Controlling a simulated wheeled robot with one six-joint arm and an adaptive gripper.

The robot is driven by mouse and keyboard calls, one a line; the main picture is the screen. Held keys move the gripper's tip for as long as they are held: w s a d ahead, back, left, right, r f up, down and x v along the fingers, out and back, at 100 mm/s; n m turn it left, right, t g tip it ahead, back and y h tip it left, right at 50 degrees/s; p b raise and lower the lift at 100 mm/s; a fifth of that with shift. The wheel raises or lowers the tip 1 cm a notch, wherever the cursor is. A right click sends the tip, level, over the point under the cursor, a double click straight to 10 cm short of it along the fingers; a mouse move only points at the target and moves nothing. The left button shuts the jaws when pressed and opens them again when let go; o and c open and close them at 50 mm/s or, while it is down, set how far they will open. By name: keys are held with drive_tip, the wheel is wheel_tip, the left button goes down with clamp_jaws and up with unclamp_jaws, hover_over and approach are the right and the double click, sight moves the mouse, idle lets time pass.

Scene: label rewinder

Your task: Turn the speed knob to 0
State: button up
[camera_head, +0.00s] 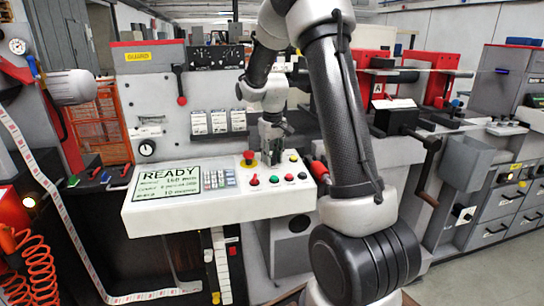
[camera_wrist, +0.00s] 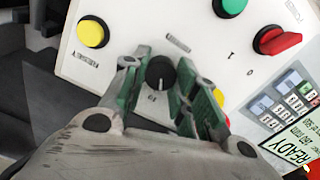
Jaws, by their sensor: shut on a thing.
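The speed knob (camera_wrist: 160,74) is a small round black knob with a light pointer mark, on the white control panel (camera_wrist: 135,25). In the wrist view the mark points toward the bottom of the picture. In the head view my gripper (camera_head: 272,140) reaches down to the back of the console (camera_head: 160,217), and the knob is hidden there.
Close to the knob are a yellow button (camera_wrist: 92,32), a green button (camera_wrist: 230,6) and a red switch (camera_wrist: 278,40). The head view shows a red emergency stop (camera_head: 248,156) left of my gripper, and a display (camera_head: 168,183) reading READY.

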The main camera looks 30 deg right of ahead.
drive_tip(key=n, duration=0.5)
drive_tip(key=shift+a+n, duration=0.1)
drive_tip(key=shift+n, duration=0.2)
idle(0.4)
drive_tip(key=o, duration=1)
drive_tip(key=r, duration=0.4)
drive_tip(key=s+r, duration=0.1)
drive_tip(key=r, duration=0.7)
drive_tip(key=shift+s+a, duration=0.15)
drive_tip(key=shift+a, duration=0.2)
